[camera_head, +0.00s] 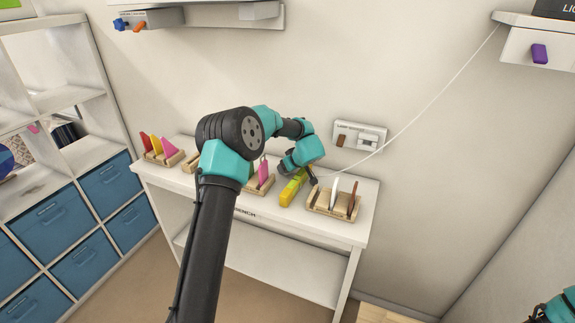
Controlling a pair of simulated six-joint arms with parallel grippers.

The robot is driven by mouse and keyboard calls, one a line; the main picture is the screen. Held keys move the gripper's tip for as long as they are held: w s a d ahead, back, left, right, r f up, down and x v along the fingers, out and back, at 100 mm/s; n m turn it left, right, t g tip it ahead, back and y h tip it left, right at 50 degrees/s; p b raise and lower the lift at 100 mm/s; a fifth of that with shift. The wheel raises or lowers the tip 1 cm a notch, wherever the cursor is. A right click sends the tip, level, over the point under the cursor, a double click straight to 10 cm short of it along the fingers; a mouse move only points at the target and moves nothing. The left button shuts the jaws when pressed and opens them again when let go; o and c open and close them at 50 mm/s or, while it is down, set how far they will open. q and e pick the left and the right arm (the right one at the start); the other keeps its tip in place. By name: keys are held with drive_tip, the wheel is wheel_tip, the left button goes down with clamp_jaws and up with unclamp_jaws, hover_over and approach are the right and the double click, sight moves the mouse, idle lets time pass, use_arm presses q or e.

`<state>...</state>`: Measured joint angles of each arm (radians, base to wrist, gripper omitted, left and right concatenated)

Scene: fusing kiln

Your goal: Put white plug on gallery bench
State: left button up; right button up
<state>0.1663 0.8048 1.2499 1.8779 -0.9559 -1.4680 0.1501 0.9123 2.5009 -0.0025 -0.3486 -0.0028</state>
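The white bench (286,213) stands against the wall, with part of a label ending in "BENCH" visible on its front edge. My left gripper (313,178) is low over the bench, beside a yellow block (292,188). Its fingers are small and dark, and I cannot tell whether they are open or shut. A small white piece (370,140), possibly the white plug, sits in the wall outlet panel (349,129) beside a brown one (342,141). A white cord (437,99) runs from the upper right shelf down towards my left gripper; its lower end is unclear. My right gripper is not visible.
Wooden racks with upright coloured pieces stand on the bench: one at left (166,156), one in the middle (263,185), one at right (333,206). Shelving with blue bins (46,229) is at left. A wall shelf (537,47) holds a purple piece (539,54).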

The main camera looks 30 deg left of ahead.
use_arm(q)
drive_tip(key=shift+o, duration=1.1)
drive_tip(key=shift+r, duration=0.15)
drive_tip(key=shift+a+r, duration=0.1)
drive_tip(key=shift+r, duration=0.3)
wheel_tip(320, 180, up, 3)
drive_tip(key=shift+s+f, duration=0.1)
drive_tip(key=s+d, duration=0.2)
drive_tip(key=s, duration=0.2)
drive_tip(key=s+d, duration=0.3)
drive_tip(key=s, duration=0.2)
drive_tip(key=s+d+r, duration=0.1)
drive_tip(key=s+d, duration=0.2)
drive_tip(key=s, duration=0.1)
drive_tip(key=shift+s+d+r, duration=0.1)
drive_tip(key=shift+s+d, duration=0.05)
drive_tip(key=shift+s, duration=0.15)
